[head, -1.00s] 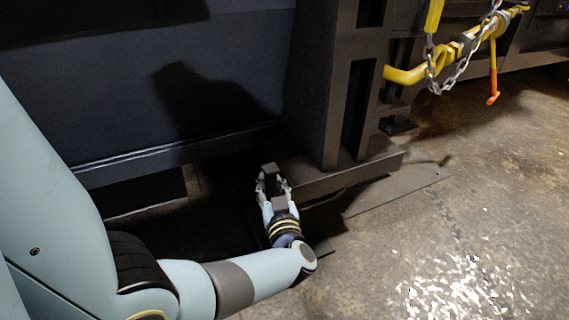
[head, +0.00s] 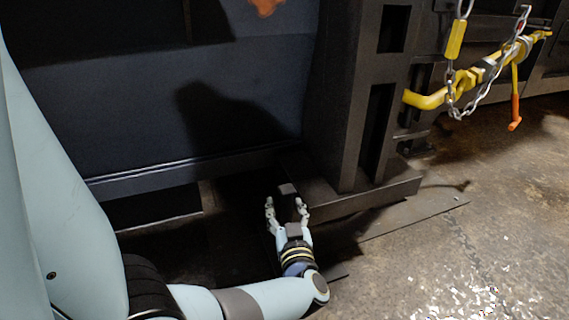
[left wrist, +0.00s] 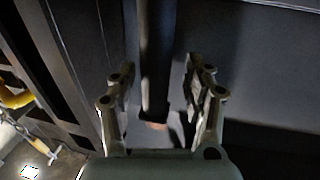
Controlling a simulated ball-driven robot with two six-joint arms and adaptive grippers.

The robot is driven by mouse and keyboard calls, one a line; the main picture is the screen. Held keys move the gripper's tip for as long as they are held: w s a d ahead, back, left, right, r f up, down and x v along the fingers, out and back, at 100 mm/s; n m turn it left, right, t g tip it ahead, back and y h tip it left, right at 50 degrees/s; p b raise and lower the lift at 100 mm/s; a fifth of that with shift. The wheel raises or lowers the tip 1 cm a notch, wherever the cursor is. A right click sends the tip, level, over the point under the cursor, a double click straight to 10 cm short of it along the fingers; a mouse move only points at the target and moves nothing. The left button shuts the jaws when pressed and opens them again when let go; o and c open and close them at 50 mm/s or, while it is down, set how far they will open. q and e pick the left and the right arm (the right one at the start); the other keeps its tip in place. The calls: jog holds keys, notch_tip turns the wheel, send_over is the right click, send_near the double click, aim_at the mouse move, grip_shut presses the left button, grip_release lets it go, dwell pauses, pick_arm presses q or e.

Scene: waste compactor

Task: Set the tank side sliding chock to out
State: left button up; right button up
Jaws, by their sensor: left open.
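My left gripper (head: 286,204) is open, low down beside the foot of the dark upright frame in the head view. A small dark block (head: 287,189), which may be the tank side sliding chock, shows at its fingertips. In the left wrist view a dark bar (left wrist: 155,65) with a reddish end stands between the open fingers of the left gripper (left wrist: 160,72), with gaps on both sides. Shadow hides where the bar or block attaches. My right gripper is not in view.
A dark upright frame (head: 340,130) with a wide foot (head: 375,199) stands right of the gripper. A dark wall panel (head: 150,140) is behind it. A yellow bar (head: 428,100) with a chain (head: 490,72) hangs at upper right. The floor (head: 480,240) at right is clear.

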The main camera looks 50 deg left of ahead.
pick_arm(q)
jog(key=v, duration=0.7)
dwell(0.3)
